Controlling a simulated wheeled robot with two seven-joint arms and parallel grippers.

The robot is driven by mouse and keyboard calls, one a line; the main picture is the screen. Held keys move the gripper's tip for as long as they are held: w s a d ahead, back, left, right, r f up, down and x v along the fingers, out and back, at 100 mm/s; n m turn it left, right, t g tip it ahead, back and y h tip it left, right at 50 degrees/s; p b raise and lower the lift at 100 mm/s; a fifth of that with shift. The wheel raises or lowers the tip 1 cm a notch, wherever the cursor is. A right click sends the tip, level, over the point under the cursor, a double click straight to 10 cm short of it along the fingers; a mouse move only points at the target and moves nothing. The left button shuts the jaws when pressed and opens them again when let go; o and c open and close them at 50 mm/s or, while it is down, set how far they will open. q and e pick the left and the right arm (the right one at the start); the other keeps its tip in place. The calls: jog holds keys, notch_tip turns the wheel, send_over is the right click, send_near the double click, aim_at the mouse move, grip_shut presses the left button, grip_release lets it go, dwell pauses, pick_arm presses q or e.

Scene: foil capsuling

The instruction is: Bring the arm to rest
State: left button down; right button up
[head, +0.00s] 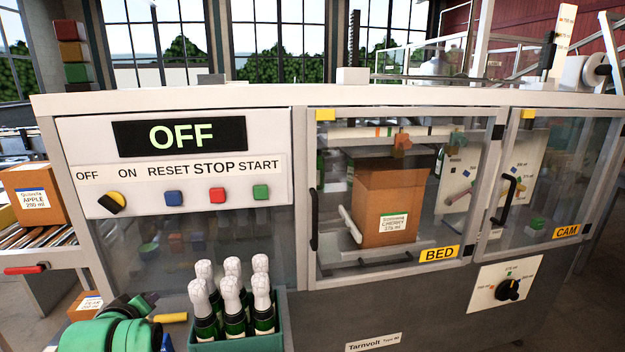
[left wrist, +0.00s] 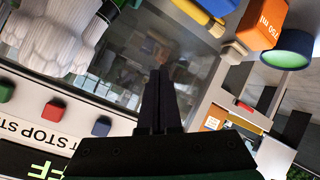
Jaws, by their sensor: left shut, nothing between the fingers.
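My left arm (head: 105,335), green and black, is low at the left of the head view, in front of the machine and left of the bottle crate. In the left wrist view my left gripper (left wrist: 158,90) has its two dark fingers together with nothing between them. The fingers point toward the machine's front, and I see no contact. The machine's display (head: 180,136) reads OFF. Below it are a yellow and black knob (head: 111,203) and blue, red and green buttons. My right gripper is not in view.
A green crate (head: 236,335) of foil-topped bottles stands before the machine, close to my left arm. The BED door (head: 330,262) and CAM door (head: 530,238) look shut. A cherry carton (head: 388,205) sits behind the BED door. An apple carton (head: 36,193) stands on rollers at left.

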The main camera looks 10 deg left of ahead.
pick_arm(q)
jog(key=s+d+f+m+g+h, duration=0.5)
jog(key=s+d+f+m+g, duration=0.3)
jog(key=s+d+f+m, duration=0.85)
jog(key=s+d+f+n+g, duration=0.1)
jog(key=s+d+f, duration=0.1)
jog(key=f, duration=0.9)
jog(key=s+d+f+n, duration=0.1)
jog(key=s+f+n, duration=0.1)
jog(key=f, duration=0.9)
jog(key=s+a+f+g, duration=0.1)
jog(key=s+a+f, duration=0.2)
jog(key=s+f, duration=1.3)
jog(key=shift+s, duration=0.7)
jog(key=shift+m, duration=0.25)
